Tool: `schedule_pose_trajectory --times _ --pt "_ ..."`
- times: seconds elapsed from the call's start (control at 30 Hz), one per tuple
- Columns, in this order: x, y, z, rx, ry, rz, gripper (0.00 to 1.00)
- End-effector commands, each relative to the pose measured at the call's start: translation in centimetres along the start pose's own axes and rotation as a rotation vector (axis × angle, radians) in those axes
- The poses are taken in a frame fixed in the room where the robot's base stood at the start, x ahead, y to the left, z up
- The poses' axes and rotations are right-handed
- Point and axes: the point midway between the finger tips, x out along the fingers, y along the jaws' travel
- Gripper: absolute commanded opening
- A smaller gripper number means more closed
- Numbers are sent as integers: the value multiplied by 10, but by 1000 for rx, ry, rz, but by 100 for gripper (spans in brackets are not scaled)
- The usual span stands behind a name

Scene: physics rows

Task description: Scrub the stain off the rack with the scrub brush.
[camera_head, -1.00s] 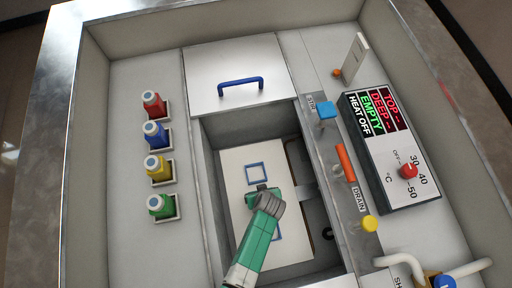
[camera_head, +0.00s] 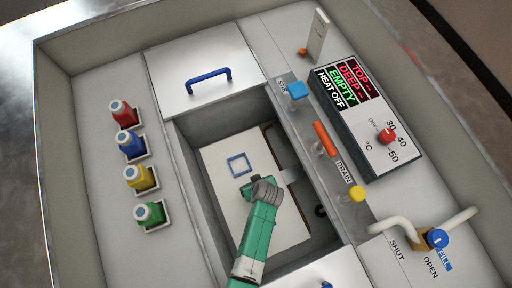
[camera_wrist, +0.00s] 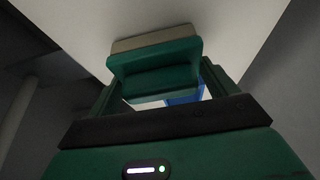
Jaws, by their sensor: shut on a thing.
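The white rack (camera_head: 222,190) lies inside the sunken basin, with a blue square outline (camera_head: 239,163) on it. My gripper (camera_head: 262,188) is over the rack, just below and right of that outline. In the wrist view, my gripper (camera_wrist: 160,82) is shut on the scrub brush (camera_wrist: 155,62), a green block with a beige pad at its far side. The pale rack surface (camera_wrist: 215,28) shows behind the brush, and a bit of blue shows under it. I cannot tell whether the pad touches the rack. I see no clear stain; the arm and brush hide part of the rack.
Red, blue, yellow and green bottles (camera_head: 143,178) stand left of the basin. A lid with a blue handle (camera_head: 209,78) is behind it. Blue, orange and yellow controls (camera_head: 325,138) line the right rim, beside a display panel (camera_head: 345,90). A tap pipe (camera_head: 395,230) is at lower right.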

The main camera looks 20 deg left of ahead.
Motion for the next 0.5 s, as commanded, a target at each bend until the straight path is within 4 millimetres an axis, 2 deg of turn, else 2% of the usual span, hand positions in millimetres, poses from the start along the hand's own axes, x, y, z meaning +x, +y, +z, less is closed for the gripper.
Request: schedule_pose_trajectory --times 0.5 --pt "6 0 2 0 0 0 63"
